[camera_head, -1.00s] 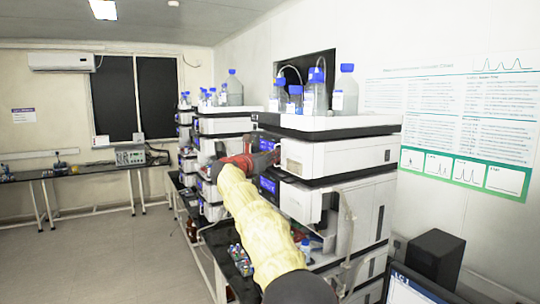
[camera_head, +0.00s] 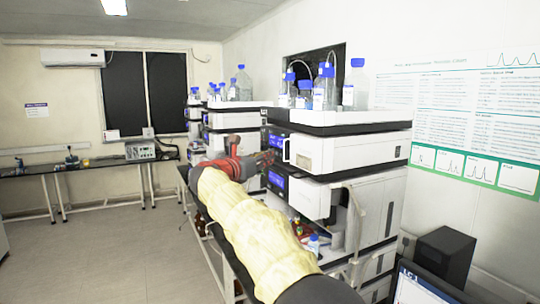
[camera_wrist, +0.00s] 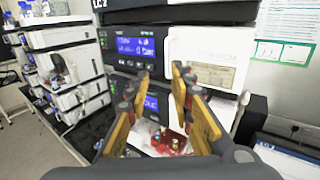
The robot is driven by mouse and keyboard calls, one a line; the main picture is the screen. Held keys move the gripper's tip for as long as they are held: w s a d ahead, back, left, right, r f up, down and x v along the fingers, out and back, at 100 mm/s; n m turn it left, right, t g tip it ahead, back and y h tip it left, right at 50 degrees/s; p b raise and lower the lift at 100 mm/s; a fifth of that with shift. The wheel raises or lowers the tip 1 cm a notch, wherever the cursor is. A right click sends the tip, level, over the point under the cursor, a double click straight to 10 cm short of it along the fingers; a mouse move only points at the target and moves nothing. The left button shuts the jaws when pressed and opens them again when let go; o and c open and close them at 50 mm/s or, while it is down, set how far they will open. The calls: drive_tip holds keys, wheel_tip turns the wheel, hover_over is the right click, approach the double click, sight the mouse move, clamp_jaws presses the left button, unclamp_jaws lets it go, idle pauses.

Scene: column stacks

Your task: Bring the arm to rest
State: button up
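My arm, in a yellow sleeve, reaches forward in the head view, with my gripper (camera_head: 262,160) in front of the nearest column stack (camera_head: 345,152). In the wrist view my gripper (camera_wrist: 163,105) shows two orange-padded fingers spread apart with nothing between them. Past the fingers are the stack's blue-lit displays and its white module front (camera_wrist: 212,55). Whether any finger touches the stack cannot be told.
Bottles with blue caps (camera_head: 327,88) stand on top of the stack. More stacks (camera_head: 228,128) stand farther back on the left. A black box (camera_head: 444,258) and a monitor (camera_head: 418,288) are at the lower right. The floor (camera_head: 110,255) on the left is clear.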

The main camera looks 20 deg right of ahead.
drive_tip(key=shift+s+a, duration=0.25)
drive_tip(key=shift+s, duration=0.05)
